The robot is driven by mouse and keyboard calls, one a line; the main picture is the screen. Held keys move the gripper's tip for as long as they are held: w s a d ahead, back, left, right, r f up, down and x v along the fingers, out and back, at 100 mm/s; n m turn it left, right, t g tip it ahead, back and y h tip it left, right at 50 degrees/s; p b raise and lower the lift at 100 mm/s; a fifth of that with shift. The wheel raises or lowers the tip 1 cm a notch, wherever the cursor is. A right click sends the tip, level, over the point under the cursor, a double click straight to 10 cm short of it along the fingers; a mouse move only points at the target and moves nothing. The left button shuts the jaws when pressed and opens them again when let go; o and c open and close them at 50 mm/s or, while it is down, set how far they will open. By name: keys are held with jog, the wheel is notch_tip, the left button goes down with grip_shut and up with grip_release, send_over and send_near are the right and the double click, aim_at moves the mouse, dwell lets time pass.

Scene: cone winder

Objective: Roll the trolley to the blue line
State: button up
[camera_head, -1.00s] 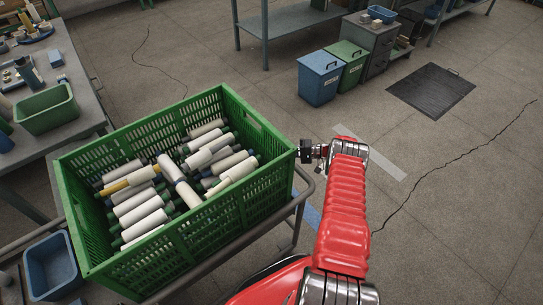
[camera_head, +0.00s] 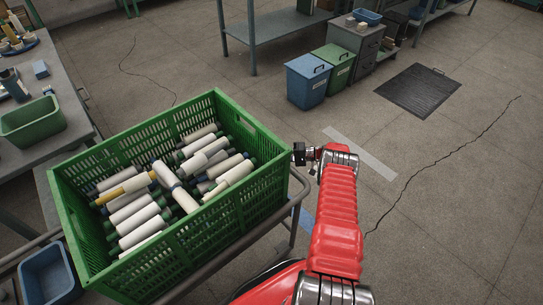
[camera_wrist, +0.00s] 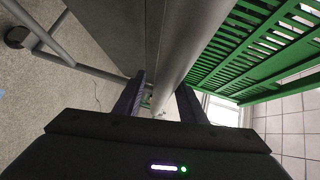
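The trolley is a grey tube frame (camera_head: 224,262) carrying a large green crate (camera_head: 184,245) of white and yellow cones. My gripper (camera_head: 304,155) is at the trolley's right-hand upper rail, beside the crate corner. In the wrist view my gripper (camera_wrist: 160,103) has its two dark fingers on either side of a grey rail (camera_wrist: 192,42), which fills the gap between them; it looks shut on the rail. A short piece of the blue line (camera_head: 305,220) shows on the floor between the trolley frame and my red arm; the rest is hidden.
A workbench (camera_head: 62,82) with a green bin stands at left, close to the trolley. Blue (camera_head: 308,82) and green (camera_head: 340,66) lidded bins, a grey cabinet (camera_head: 362,50) and a dark floor mat (camera_head: 418,90) lie farther back. A pale floor strip (camera_head: 360,153) and open floor are at right.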

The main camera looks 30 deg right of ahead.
jog(key=shift+r, duration=0.15)
jog(key=shift+d, duration=0.1)
jog(key=shift+s+d, duration=0.1)
jog(key=shift+d, duration=0.1)
jog(key=v, duration=1.3)
jog(key=shift+s, duration=0.1)
jog(key=shift+s, duration=0.2)
